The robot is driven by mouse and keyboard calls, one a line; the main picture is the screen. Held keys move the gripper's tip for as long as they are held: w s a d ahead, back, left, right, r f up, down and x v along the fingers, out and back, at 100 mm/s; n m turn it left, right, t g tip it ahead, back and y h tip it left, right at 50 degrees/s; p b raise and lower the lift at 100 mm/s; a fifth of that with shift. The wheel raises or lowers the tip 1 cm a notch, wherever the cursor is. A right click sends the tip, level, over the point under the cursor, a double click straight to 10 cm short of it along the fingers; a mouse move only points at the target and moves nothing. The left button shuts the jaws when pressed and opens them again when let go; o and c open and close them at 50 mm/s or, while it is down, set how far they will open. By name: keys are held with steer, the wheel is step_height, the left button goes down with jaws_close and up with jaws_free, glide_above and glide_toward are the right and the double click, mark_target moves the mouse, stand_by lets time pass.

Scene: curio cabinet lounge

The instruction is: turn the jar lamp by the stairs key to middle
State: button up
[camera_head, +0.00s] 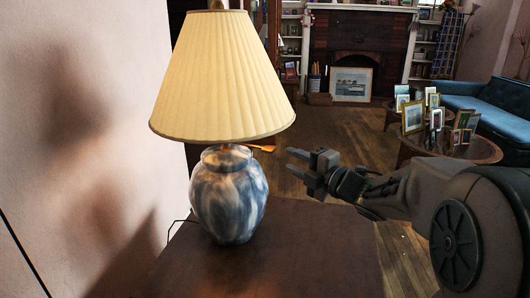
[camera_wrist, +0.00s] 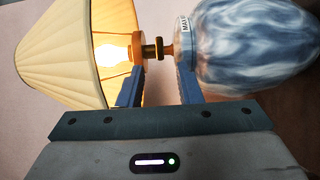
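The jar lamp (camera_head: 228,200) stands upright on a dark wooden table, with a blue-and-white jar body and a pleated cream shade (camera_head: 222,80). In the wrist view the lamp lies sideways, its bulb (camera_wrist: 113,52) lit inside the shade, the jar (camera_wrist: 255,50) at right. A small brass-coloured key (camera_wrist: 152,49) shows on the neck between shade and jar. In the head view a small orange piece (camera_head: 263,148) sticks out below the shade. My gripper (camera_head: 293,161) is right of the neck, open and empty. Its fingers (camera_wrist: 160,72) point at the neck, either side of the key's line; contact is not visible.
The table (camera_head: 290,260) is bare in front of the lamp. A pale wall (camera_head: 70,150) stands close at left. A round table with framed pictures (camera_head: 413,117), a blue sofa (camera_head: 500,105) and a fireplace are farther back, with open wooden floor between.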

mark_target(264, 147)
steer(key=b+x, duration=0.1)
steer(key=x, duration=1)
jaws_close()
